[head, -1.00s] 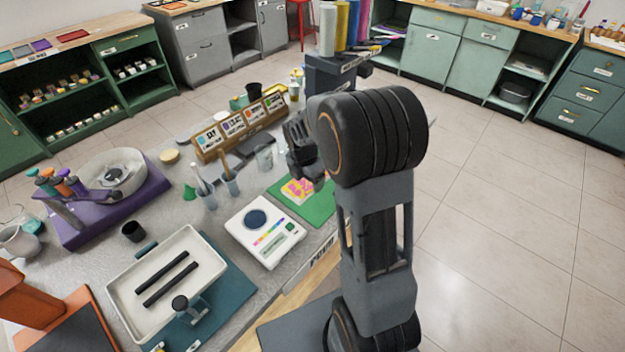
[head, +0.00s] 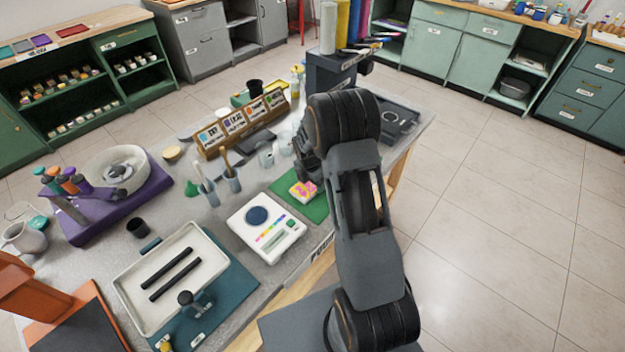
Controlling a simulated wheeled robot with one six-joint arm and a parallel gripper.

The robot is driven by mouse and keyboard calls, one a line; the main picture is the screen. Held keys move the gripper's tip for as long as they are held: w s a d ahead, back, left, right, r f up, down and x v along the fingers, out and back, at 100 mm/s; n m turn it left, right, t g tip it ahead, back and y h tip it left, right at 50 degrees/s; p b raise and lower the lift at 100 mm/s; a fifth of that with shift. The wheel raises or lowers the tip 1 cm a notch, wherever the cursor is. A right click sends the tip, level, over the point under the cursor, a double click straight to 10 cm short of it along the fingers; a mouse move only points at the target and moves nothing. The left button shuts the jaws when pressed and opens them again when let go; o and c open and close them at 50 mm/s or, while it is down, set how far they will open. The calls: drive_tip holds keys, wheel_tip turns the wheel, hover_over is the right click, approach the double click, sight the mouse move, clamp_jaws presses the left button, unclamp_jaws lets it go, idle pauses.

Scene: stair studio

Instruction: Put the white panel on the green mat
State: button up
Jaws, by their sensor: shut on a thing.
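The green mat (head: 314,206) lies on the grey worktop, right of the white scale. A small white panel with a pink and yellow face (head: 304,191) is at the mat, just below my gripper (head: 308,172). My gripper is shut on it, though the fingertips are dark and partly hidden by my arm. I cannot tell whether the panel touches the mat. Part of the mat's right side is behind my arm.
The white scale (head: 265,229) sits close left of the mat. Cups with brushes (head: 208,192) and a labelled wooden rack (head: 240,122) stand behind. A white tray (head: 127,290) lies front left. A dark tray (head: 402,117) is at the far right.

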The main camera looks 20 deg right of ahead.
sight(309, 184)
drive_tip(key=shift+f, duration=0.1)
drive_tip(key=shift+f, duration=0.1)
drive_tip(key=o, duration=1)
wheel_tip(309, 184, up, 12)
drive_tip(key=a+b, duration=0.1)
drive_tip(key=shift+s+a+r+m+t+y, duration=0.2)
drive_tip(key=shift+s+a+r+m+t, duration=0.4)
drive_tip(key=shift+s+a+r+m, duration=2.15)
drive_tip(key=shift+s+a+r+m+t+y, duration=0.2)
drive_tip(key=shift+s+r+m+t, duration=0.6)
drive_tip(key=shift+s+m, duration=3.9)
drive_tip(key=shift+s+a+r+m+t+y, duration=0.3)
drive_tip(key=shift+s+a+r+m, duration=1.45)
drive_tip(key=shift+s+m, duration=2)
